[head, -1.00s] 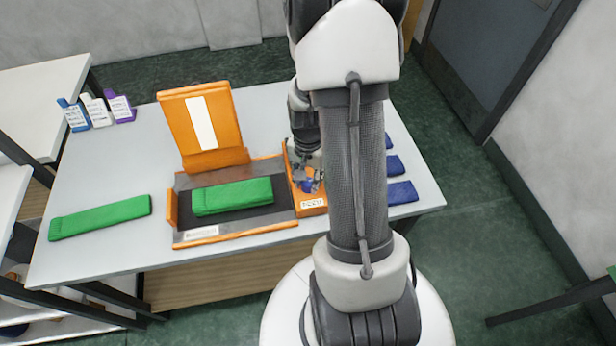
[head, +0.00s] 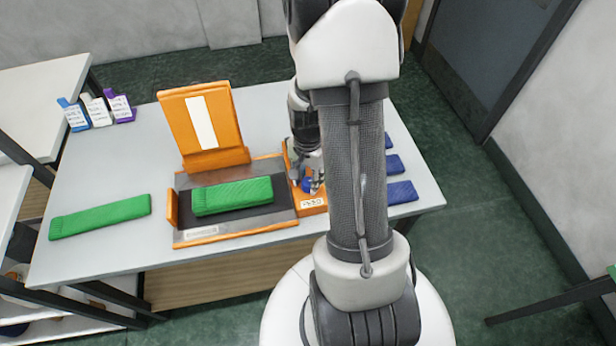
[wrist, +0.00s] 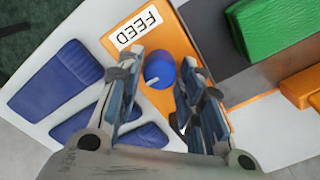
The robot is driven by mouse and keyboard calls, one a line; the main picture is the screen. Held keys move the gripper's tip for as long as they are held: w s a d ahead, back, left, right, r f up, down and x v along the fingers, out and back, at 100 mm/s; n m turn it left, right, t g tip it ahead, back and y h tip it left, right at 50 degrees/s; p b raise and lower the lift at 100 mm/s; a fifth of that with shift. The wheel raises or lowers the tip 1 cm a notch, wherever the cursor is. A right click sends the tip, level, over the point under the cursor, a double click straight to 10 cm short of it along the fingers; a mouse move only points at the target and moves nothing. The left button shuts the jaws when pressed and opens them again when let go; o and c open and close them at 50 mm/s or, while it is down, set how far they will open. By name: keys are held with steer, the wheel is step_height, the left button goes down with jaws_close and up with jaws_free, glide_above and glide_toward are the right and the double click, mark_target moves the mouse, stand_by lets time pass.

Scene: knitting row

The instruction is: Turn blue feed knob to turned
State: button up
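The blue feed knob (wrist: 160,70) is a round blue knob with a white pointer line. It sits on an orange panel (wrist: 155,35) beside a white label reading FEED (wrist: 139,27). In the head view the knob (head: 307,185) shows small beneath my gripper (head: 306,182), at the right end of the orange machine. In the wrist view my gripper (wrist: 158,75) is open, with one finger on each side of the knob. A gap shows between each finger and the knob. The pointer line slants toward lower left in the wrist view.
A green knitted piece (head: 233,196) lies on the machine bed left of the knob. Another green piece (head: 100,217) lies on the table (head: 110,180). Blue folded pieces (head: 402,192) lie to the right. An orange upright panel (head: 175,118) stands behind, and several bottles (head: 97,111) stand at the back left.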

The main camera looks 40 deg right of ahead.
mark_target(307, 181)
steer(key=shift+o, duration=1.4)
step_height(307, 181, up, 12)
